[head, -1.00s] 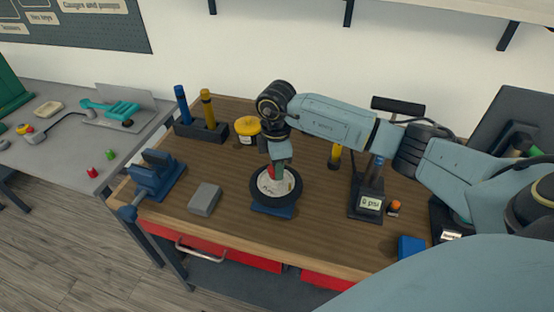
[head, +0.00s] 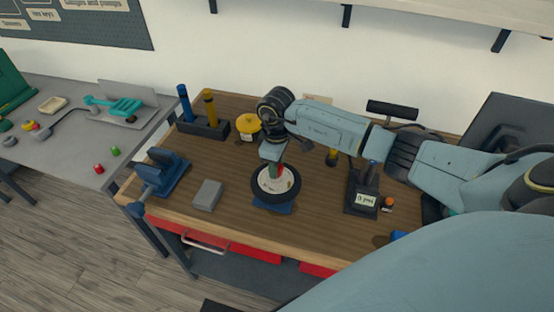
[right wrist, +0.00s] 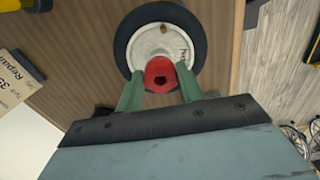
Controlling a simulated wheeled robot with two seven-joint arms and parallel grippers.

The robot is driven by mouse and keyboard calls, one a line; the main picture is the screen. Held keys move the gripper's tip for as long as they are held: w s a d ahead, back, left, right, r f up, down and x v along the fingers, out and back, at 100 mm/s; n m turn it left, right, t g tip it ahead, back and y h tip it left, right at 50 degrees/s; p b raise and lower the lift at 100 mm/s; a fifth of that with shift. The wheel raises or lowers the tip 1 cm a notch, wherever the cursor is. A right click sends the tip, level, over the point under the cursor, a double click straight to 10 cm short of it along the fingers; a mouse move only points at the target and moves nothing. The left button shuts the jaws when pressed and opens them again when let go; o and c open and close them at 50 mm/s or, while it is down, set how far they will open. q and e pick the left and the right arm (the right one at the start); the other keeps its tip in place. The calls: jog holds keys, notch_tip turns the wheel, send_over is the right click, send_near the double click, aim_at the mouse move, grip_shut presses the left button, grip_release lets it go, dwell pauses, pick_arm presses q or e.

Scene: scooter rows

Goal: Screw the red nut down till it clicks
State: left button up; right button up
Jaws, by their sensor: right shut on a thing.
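The red nut (right wrist: 160,76) is at the middle of a small wheel with a black tyre (right wrist: 124,42) and a pale hub (right wrist: 150,42). In the head view the wheel (head: 296,192) lies flat on a blue stand (head: 272,207) on the wooden bench. My right gripper (head: 274,170) points down over the hub; in the right wrist view its green fingers (right wrist: 158,88) are shut on the red nut, one on each side. The nut's underside and the thread are hidden. My left gripper is not in view.
A grey block (head: 207,195) and a blue vise (head: 163,172) stand left of the wheel. A yellow-lidded jar (head: 248,126) is behind it. A pump with a gauge (head: 364,198) stands to the right. Bare bench lies between them.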

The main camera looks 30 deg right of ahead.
jog(key=shift+w+r+m+p, duration=0.4)
jog(key=shift+m+p, duration=0.2)
jog(key=shift+p, duration=0.85)
jog(key=shift+m+p, duration=0.35)
jog(key=shift+m, duration=0.35)
jog(key=o, duration=1)
jog(key=shift+f, duration=0.25)
jog(key=shift+o, duration=0.2)
jog(key=shift+s, duration=0.1)
jog(key=shift+s, duration=0.1)
